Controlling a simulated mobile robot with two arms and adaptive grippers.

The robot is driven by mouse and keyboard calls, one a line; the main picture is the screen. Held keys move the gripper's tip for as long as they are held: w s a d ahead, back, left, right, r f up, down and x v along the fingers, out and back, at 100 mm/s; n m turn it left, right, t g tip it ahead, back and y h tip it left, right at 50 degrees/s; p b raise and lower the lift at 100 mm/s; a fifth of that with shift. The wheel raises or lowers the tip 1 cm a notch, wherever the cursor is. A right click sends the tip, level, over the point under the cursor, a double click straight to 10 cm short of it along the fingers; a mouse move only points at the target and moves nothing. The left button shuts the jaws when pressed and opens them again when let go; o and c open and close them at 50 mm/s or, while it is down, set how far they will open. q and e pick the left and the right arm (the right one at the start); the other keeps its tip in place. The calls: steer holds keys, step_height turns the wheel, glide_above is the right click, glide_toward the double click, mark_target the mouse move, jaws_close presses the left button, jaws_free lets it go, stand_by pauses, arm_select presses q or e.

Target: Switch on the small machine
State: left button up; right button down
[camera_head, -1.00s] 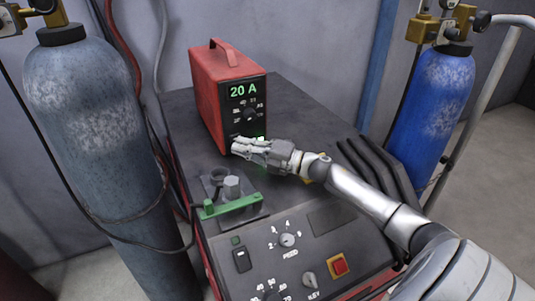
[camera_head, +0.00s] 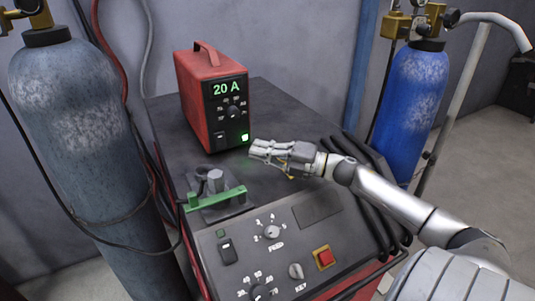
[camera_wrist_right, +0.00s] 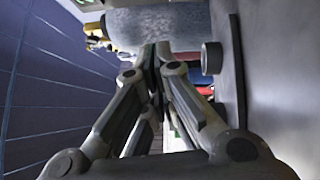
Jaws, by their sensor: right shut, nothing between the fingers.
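The small machine (camera_head: 198,109) is a red box with a carrying handle and a black front, standing on the dark top of a larger red machine. Its display (camera_head: 226,88) reads "20 A" in green. A dial (camera_head: 234,112) sits below, with a dark switch (camera_head: 220,137) at lower left and a lit green square (camera_head: 245,138) at lower right. My right gripper (camera_head: 254,150) is shut and empty, just right of and in front of the box's lower front corner. In the right wrist view, the fingers (camera_wrist_right: 156,60) meet. My left gripper is out of view.
The larger machine's panel has a FEED dial (camera_head: 272,231), a red button (camera_head: 325,258) and a rocker switch (camera_head: 226,250). A green-handled clamp (camera_head: 217,198) lies on its top. A grey cylinder (camera_head: 78,150) stands left, a blue one (camera_head: 408,115) right.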

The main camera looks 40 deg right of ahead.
steer(key=shift+s+d+f, duration=0.1)
steer(key=shift+s+d, duration=0.25)
steer(key=shift+d, duration=0.05)
steer(key=shift+s+d+r, duration=0.1)
steer(key=shift+s+r, duration=0.1)
steer(key=shift+s, duration=0.1)
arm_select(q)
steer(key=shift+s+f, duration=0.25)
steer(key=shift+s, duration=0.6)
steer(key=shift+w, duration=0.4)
